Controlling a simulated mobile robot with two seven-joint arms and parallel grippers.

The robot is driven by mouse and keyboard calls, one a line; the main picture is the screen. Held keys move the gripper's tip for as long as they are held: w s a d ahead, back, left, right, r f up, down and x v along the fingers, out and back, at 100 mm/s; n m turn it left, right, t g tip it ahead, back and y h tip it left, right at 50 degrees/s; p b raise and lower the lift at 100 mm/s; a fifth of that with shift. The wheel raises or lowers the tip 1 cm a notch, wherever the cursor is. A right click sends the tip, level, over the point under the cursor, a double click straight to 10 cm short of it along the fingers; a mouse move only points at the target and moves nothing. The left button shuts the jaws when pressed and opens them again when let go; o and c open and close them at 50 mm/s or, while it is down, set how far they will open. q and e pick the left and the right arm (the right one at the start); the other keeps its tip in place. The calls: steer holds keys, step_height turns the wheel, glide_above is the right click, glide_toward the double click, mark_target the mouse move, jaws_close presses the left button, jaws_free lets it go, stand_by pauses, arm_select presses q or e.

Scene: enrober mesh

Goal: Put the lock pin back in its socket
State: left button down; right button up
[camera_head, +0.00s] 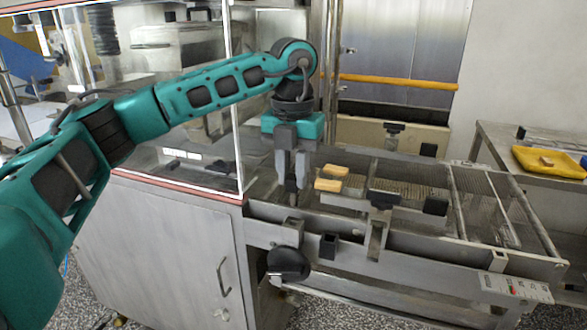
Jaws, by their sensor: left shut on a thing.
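My left gripper (292,178) points down over the near left end of the mesh conveyor, beside the glass enclosure. Its fingers are shut on a small, thin grey piece that barely shows between and below the tips; this appears to be the lock pin (292,198). The pin's shape and lower end are too small to make out. I cannot tell for sure which opening is its socket; a small dark square block (328,245) sits on the conveyor's near side, below and right of the gripper. My right gripper is not in view.
Yellow blocks (328,185) lie on the mesh (420,178) just right of the gripper. Dark clamp blocks (383,199) stand along the near rail. A black round knob (288,264) juts out below. The glass panel (190,165) stands left. A side table holds a yellow tray (535,168).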

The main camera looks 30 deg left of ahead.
mark_target(293, 191)
arm_select(q)
steer(key=shift+f+b, duration=1.1)
steer(key=shift+f, duration=1)
steer(key=shift+f+b, duration=0.35)
steer(key=shift+f, duration=0.65)
steer(key=shift+f+b, duration=0.4)
steer(key=shift+f, duration=0.15)
steer(key=c, duration=0.9)
jaws_free()
steer(key=shift+o, duration=0.2)
